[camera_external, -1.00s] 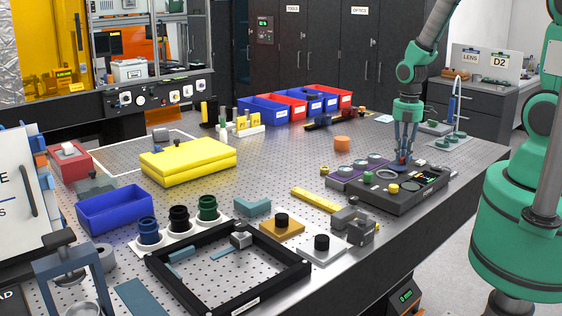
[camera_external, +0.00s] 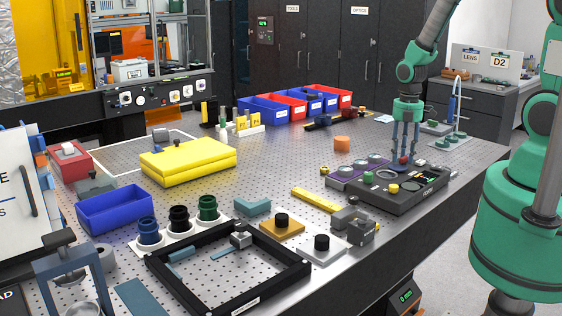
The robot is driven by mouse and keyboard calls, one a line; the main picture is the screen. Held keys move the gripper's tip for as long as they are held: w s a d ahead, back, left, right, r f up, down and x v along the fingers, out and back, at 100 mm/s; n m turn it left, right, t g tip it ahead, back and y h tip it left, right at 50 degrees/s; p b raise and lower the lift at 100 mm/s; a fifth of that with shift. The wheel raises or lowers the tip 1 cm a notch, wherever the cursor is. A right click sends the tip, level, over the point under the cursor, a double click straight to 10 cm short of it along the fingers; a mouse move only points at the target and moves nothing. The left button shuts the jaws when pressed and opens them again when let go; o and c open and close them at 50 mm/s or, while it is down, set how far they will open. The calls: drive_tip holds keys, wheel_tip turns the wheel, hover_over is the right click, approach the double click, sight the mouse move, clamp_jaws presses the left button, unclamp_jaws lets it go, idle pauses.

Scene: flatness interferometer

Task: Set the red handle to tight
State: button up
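A small red part, which looks like the red handle (camera_external: 404,160), stands at the back of the black control box (camera_external: 405,203) near the table's right edge. It is too small in view for me to read its setting or any "tight" mark. My gripper (camera_external: 406,163) points straight down over the back of the box. Its fingers are spread, with the red part showing between the fingertips. I cannot tell whether either finger touches it.
On the box are a yellow knob (camera_external: 393,188) and a green knob (camera_external: 368,177). A purple tray (camera_external: 342,178) adjoins it at left. A yellow bar (camera_external: 316,199) and grey clamp (camera_external: 352,221) lie in front. Bare tabletop lies behind the box.

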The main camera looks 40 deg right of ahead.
wheel_tip(320, 180, up, 12)
idle(0.7)
idle(0.5)
drive_tip(key=s+a+r+m+t+b, duration=0.2)
drive_tip(key=s+a+r+m+b, duration=0.1)
drive_tip(key=s+r+m, duration=0.5)
drive_tip(key=s+a+r+m+t+b, duration=0.3)
drive_tip(key=s+r+m+b, duration=0.3)
drive_tip(key=s+r+m, duration=0.2)
drive_tip(key=shift+r+m+t, duration=0.3)
drive_tip(key=shift+r+m, duration=0.75)
drive_tip(key=shift+m, duration=0.05)
drive_tip(key=shift+s, duration=0.1)
idle(1.1)
